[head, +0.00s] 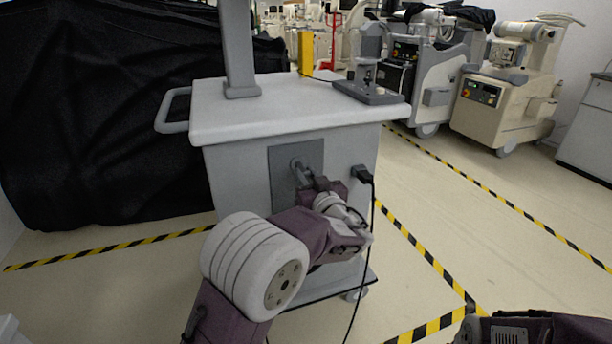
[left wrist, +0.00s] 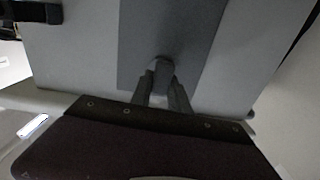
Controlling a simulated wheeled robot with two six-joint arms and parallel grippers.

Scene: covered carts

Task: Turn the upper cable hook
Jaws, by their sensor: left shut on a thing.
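The upper cable hook (head: 297,164) is a small grey piece on a darker grey plate (head: 312,153) on the near side of the cart. My left gripper (head: 305,180) is at the plate, shut on the hook. In the left wrist view the rounded grey end of the hook (left wrist: 161,66) shows between the fingertips of my left gripper (left wrist: 162,84). The gripper and forearm hide part of the hook and the lower plate. No lower hook can be made out. Part of my right arm shows at the bottom right of the head view; its gripper is out of view.
The cart (head: 270,115) has a black plug (head: 362,174) with a cable hanging down, right of the plate. A black-covered bulk (head: 90,120) stands at the left. Other machines (head: 510,95) stand at the back right. Floor on the right is clear, with striped tape.

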